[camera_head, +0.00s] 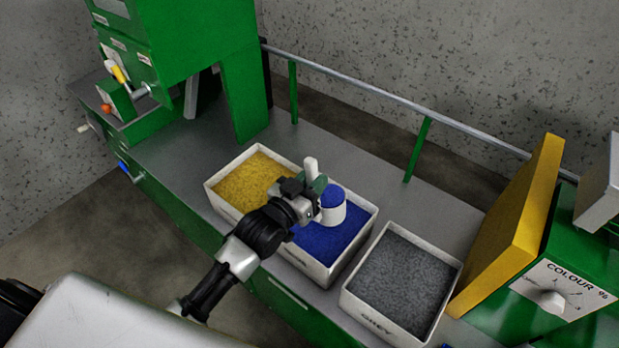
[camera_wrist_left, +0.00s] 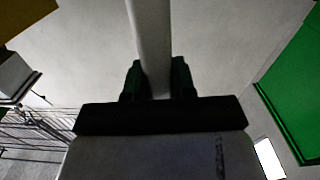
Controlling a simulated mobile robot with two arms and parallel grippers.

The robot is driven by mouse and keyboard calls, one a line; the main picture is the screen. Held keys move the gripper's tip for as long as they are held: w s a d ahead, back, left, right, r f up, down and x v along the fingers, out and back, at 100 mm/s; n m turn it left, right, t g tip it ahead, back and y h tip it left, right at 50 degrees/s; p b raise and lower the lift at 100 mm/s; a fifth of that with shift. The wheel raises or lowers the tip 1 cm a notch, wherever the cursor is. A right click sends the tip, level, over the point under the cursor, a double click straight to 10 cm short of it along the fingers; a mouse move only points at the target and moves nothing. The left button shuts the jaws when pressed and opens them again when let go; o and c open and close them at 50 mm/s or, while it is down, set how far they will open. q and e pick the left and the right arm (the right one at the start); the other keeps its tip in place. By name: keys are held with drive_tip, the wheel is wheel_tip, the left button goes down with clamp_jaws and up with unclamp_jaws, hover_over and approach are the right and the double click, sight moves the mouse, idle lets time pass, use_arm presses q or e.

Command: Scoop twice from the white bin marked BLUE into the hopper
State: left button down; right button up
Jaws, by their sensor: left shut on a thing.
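The white bin with blue granules (camera_head: 308,265) stands on the bench in the middle of the head view; its marking is too small to read. My left gripper (camera_head: 312,192) is over this bin, shut on the white handle (camera_head: 311,168) of a scoop. The scoop's white cup (camera_head: 332,215) holds a heap of blue granules and appears upright over the blue fill; I cannot tell how high. In the left wrist view the handle (camera_wrist_left: 150,45) stands between the two dark fingers. My right gripper is out of view. I cannot make out a hopper for certain.
A yellow-filled bin (camera_head: 213,196) adjoins on the left, and a bin marked GREY (camera_head: 385,325) stands to the right. A green machine (camera_head: 190,40) stands at left; a rail (camera_head: 385,95) runs behind.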

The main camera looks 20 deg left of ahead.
sight(313, 176)
use_arm(q)
drive_tip(key=r+p, duration=0.2)
drive_tip(key=r, duration=0.1)
drive_tip(key=shift+s+d+r, duration=0.1)
drive_tip(key=shift+d, duration=0.25)
drive_tip(key=r+p, duration=0.1)
drive_tip(key=r+m+p, duration=0.1)
drive_tip(key=p, duration=0.1)
drive_tip(key=shift+s+d+r, duration=0.15)
drive_tip(key=shift+d+r, duration=0.25)
drive_tip(key=shift+r, duration=0.1)
